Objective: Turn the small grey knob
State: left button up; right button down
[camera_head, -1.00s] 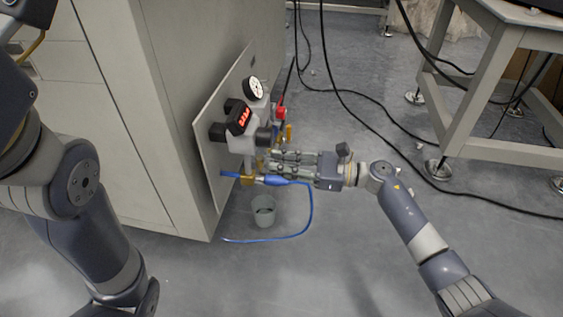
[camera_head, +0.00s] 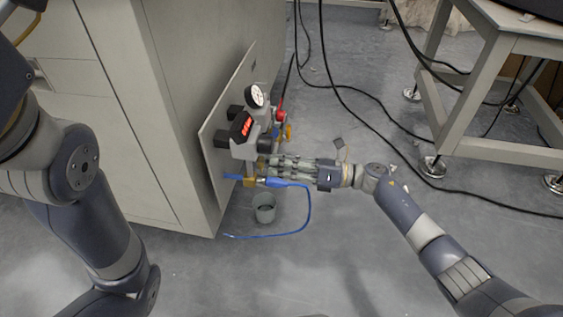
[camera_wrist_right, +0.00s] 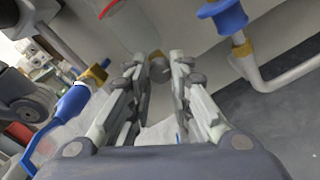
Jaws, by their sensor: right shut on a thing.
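The small grey knob (camera_wrist_right: 159,69) shows in the right wrist view as a small rounded grey-brown piece between my fingertips. My right gripper (camera_wrist_right: 162,72) is shut on it, with a finger on either side. In the head view my right gripper (camera_head: 268,168) reaches in from the right, low at the panel's fittings; the knob is hidden there. The panel assembly has a round white gauge (camera_head: 254,96) and a red-lit display (camera_head: 241,124). My left arm shows at the left, but its gripper is out of view.
A blue connector with hose (camera_head: 282,182) lies close below my right gripper. A grey cup (camera_head: 264,208) stands beneath. A blue knob (camera_wrist_right: 226,16) is at upper right in the wrist view. A cabinet (camera_head: 165,110) and a table frame (camera_head: 458,80) flank the open floor.

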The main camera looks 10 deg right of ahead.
jog(key=shift+m, duration=0.3)
jog(key=c, duration=1.4)
grip_release()
jog(key=v, duration=1.2)
jog(key=shift+d, duration=0.1)
